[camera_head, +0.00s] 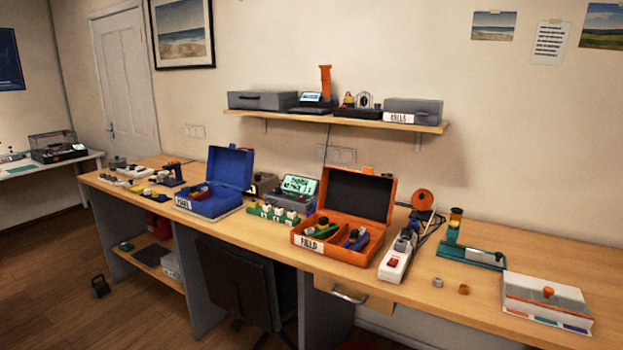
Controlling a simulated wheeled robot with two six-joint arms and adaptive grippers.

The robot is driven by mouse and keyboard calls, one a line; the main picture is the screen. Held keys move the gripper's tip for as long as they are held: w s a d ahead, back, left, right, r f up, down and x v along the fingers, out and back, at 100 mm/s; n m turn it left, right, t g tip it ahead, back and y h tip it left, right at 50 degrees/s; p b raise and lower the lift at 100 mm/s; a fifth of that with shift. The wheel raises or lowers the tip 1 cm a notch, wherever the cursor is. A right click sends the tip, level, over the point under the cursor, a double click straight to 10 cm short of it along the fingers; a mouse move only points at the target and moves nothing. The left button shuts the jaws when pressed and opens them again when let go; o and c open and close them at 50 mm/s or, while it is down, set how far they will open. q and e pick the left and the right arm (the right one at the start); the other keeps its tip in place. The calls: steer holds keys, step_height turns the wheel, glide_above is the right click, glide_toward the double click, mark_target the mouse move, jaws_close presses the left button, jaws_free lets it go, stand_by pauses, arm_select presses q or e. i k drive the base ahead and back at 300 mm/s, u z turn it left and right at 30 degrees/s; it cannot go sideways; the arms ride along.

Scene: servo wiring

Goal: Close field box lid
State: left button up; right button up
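The orange field box (343,248) stands on the wooden workbench, right of the picture's middle, with a "FIELD" label on its front. Its lid (357,194) is open and stands up at the back, showing its dark inside. Inside the box, a green tool (321,230) lies in the left part and blue-handled items (354,240) lie in the right part. Neither of my grippers shows in the head view.
A blue box (208,204) with its lid up stands to the left. A green block rack (274,213) and a display device (297,192) sit between the boxes. A white power strip (397,258) lies right of the field box. A chair (238,282) stands at the bench front. A shelf (350,122) hangs above.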

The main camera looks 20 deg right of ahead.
mark_target(365, 197)
steer(key=z, duration=1)
steer(key=i, duration=0.9)
steer(key=z, duration=0.1)
